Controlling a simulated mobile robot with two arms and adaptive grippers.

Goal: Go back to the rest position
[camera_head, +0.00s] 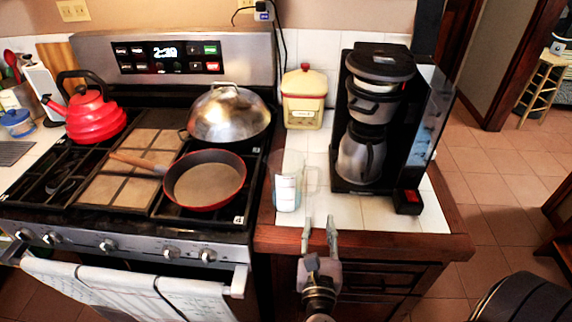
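My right gripper (319,228) comes up from the bottom centre, in front of the wooden counter edge. Its two fingers point away from me and stand apart, with nothing visible between them. A clear measuring cup or glass with white markings (287,188) stands on the white tiled counter (352,212), just beyond the gripper and a little to its left. The gripper looks apart from it. My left gripper does not show.
A black coffee maker (366,120) with a steel carafe and a cream canister (303,97) stand on the counter. The stove (130,228) at left bears a red pan (205,182), a domed steel lid (228,115) and a red kettle (93,115). Tiled floor lies open at right.

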